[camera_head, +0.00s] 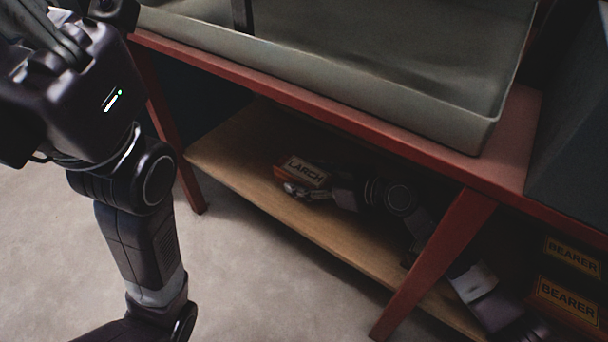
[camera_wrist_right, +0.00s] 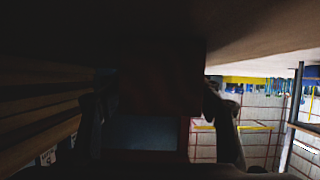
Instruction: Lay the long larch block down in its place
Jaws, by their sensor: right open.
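The larch block (camera_head: 306,171), an orange-brown block with a white LARCH label, appears to rest on the wooden lower shelf under the red table. Its far end is in shadow. My right gripper (camera_head: 300,191) reaches in under the table from the right and is open at the block's near side. In the right wrist view, its fingers (camera_wrist_right: 160,115) stand either side of a dark reddish shape (camera_wrist_right: 160,75), probably the block; contact cannot be told. My left arm fills the left of the head view; its gripper's fingers do not show clearly.
The wooden shelf (camera_head: 237,155) has bare room left of the block. A red table leg (camera_head: 435,262) stands in front of my right arm. A grey tray (camera_head: 400,110) is on top. Blocks labelled BEARER (camera_head: 568,300) lie at lower right. Stacked boards (camera_wrist_right: 40,110) show in the wrist view.

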